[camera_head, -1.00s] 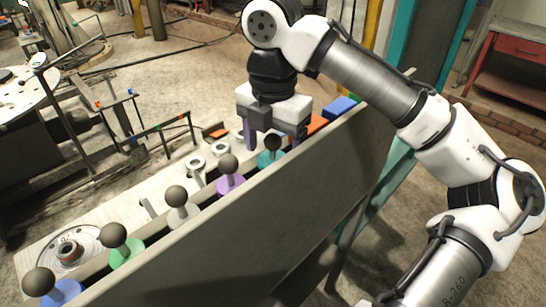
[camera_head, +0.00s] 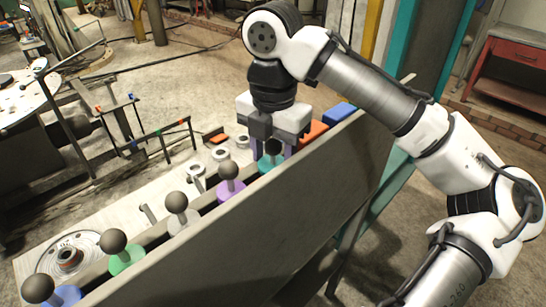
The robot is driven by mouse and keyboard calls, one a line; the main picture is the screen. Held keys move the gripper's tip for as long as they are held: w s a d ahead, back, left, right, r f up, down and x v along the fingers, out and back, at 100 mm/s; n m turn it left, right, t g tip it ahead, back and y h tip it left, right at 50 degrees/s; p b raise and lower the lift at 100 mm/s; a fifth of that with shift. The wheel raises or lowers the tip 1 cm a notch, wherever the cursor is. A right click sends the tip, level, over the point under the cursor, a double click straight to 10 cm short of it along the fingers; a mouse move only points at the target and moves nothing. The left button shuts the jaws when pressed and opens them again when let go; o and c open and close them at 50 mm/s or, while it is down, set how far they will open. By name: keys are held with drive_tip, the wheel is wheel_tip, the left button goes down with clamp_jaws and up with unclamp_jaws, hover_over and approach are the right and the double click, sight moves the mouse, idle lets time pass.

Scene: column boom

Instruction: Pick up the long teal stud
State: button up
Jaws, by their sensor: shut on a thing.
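The long teal stud (camera_head: 266,164) is the farthest in a row of ball-topped studs along the bench. It has a teal base and a dark round knob. My gripper (camera_head: 273,149) points down over it, with one finger on each side of the knob. The jaws are shut on the stud. The stud still stands in line with the row. The panel hides its lower part, and I cannot see its foot.
A tall grey panel (camera_head: 270,215) runs along the near side of the row. Purple (camera_head: 231,189), white (camera_head: 184,221), green (camera_head: 126,257) and blue (camera_head: 65,295) studs stand nearer. Orange (camera_head: 313,131) and blue (camera_head: 340,111) blocks lie beyond my gripper. Grey rings lie left of the row.

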wheel_tip(320, 180, up, 20)
drive_tip(key=p, duration=0.3)
idle(0.3)
drive_tip(key=shift+s+f, duration=0.15)
idle(0.3)
